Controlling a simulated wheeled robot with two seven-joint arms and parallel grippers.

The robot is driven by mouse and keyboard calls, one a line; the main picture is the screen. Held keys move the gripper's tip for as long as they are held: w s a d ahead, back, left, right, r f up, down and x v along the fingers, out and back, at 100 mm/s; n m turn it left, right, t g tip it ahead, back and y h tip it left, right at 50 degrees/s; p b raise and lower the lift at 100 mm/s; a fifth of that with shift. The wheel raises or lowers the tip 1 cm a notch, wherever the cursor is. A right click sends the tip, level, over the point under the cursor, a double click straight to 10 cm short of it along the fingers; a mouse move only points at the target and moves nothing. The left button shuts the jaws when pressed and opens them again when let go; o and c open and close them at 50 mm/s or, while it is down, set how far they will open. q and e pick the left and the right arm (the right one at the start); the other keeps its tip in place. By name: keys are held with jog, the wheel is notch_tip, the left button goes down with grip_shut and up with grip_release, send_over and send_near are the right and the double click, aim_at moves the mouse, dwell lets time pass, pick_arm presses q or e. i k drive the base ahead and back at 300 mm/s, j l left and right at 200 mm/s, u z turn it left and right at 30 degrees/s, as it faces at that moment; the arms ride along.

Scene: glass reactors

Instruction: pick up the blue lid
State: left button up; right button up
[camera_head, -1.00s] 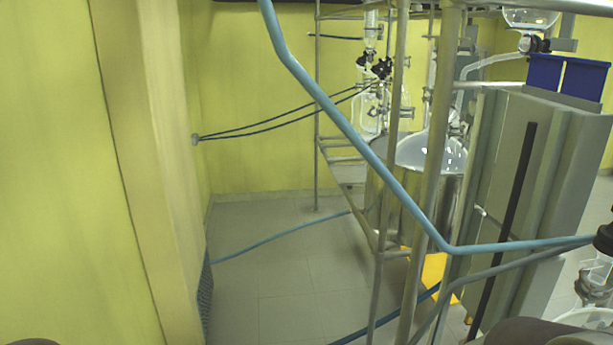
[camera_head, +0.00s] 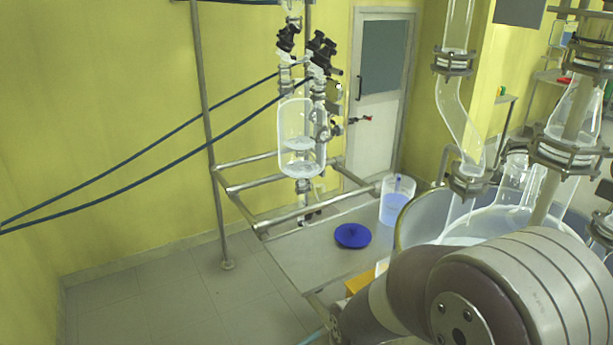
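The blue lid (camera_head: 352,235) is a round, flat disc with a small raised knob in the middle. It lies on a grey table (camera_head: 300,262), left of and in front of a clear beaker holding pale blue liquid (camera_head: 396,203). Nothing touches the lid. One of my arms comes in from the lower right, and its thick links hide part of the table and vessel there. Neither gripper shows in the view.
A metal pipe frame (camera_head: 203,120) surrounds the table on the left and back. A glass vessel (camera_head: 301,140) with black valves hangs above its rear. A large glass reactor (camera_head: 490,215) with clamped tubes stands at the right. Dark hoses (camera_head: 130,155) cross on the left.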

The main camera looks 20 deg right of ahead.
aim_at(351, 235)
jog(key=i+j+z, duration=0.2)
jog(key=i+z, duration=0.2)
jog(key=i, duration=0.4)
jog(key=i+j+z, duration=0.45)
jog(key=i, duration=0.3)
jog(key=i+j+z, duration=0.4)
jog(key=i+j, duration=0.25)
jog(key=z, duration=2.3)
